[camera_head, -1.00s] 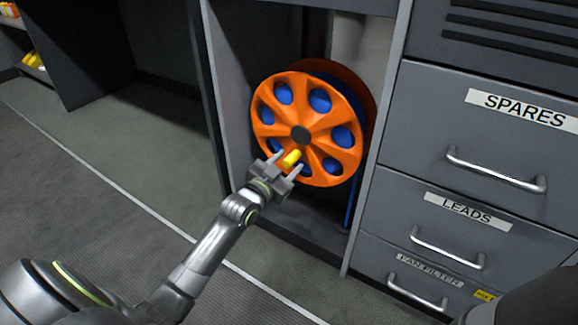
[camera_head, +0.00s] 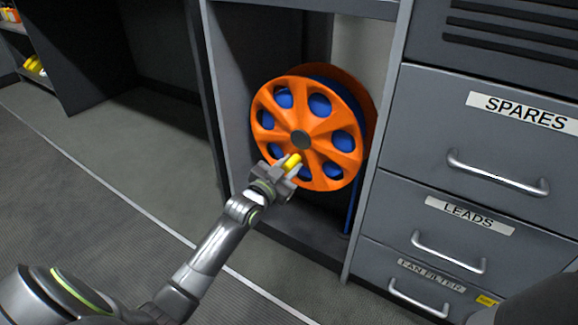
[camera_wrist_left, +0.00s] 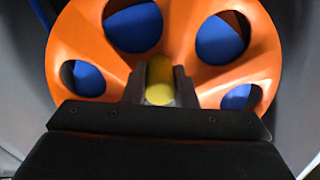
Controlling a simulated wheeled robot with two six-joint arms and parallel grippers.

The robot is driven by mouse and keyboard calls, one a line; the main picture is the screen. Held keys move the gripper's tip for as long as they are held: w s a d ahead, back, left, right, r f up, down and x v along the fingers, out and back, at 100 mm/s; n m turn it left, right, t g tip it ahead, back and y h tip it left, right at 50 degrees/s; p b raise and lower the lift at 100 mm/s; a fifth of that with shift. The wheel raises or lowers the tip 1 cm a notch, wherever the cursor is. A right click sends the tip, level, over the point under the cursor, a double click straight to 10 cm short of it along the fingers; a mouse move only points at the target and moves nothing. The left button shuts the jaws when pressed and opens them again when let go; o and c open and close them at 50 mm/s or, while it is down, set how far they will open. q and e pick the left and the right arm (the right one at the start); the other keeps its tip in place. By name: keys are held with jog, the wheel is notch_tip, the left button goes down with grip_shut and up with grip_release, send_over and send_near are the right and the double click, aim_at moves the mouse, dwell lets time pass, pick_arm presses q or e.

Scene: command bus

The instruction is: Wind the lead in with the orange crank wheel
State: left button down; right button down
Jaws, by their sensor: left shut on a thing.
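The orange crank wheel (camera_head: 318,128) stands upright in an open cabinet bay, with a dark hub at its centre. The blue lead (camera_head: 344,140) shows through the wheel's holes and behind it, and a blue length hangs down at the lower right (camera_head: 350,207). A yellow handle (camera_head: 292,161) sticks out from the lower left of the wheel. My left gripper (camera_head: 287,167) is shut on this handle. In the left wrist view the yellow handle (camera_wrist_left: 160,82) sits between the two fingers, with the orange wheel (camera_wrist_left: 100,35) behind it. My right gripper is not in view.
The bay's side panel (camera_head: 231,100) stands close on the left of the wheel. Grey drawers labelled SPARES (camera_head: 480,150), LEADS (camera_head: 440,222) and FAN FILTER (camera_head: 420,280) with protruding handles are on the right. The floor (camera_head: 110,190) at the left is clear.

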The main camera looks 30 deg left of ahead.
aim_at(280, 136)
pick_arm(q)
jog(key=a+m, duration=0.1)
jog(key=m, duration=0.1)
jog(key=a+r+m+b, duration=0.1)
jog(key=m, duration=0.1)
jog(key=a+m, duration=0.1)
jog(key=m, duration=0.1)
jog(key=shift+w+a+r+m, duration=0.15)
jog(key=shift+a+r+m, duration=0.05)
jog(key=shift+r+m, duration=0.1)
jog(key=r+m, duration=0.1)
jog(key=a+m, duration=0.1)
jog(key=m, duration=0.1)
jog(key=shift+a+r+m, duration=0.15)
jog(key=shift+r+m, duration=0.15)
jog(key=shift+r, duration=0.05)
jog(key=m, duration=0.1)
jog(key=r+m, duration=0.1)
jog(key=shift+a+r+m, duration=0.15)
jog(key=shift+a+m, duration=0.15)
jog(key=shift+r+m, duration=0.35)
jog(key=shift+m, duration=0.25)
jog(key=c, duration=1.2)
grip_release()
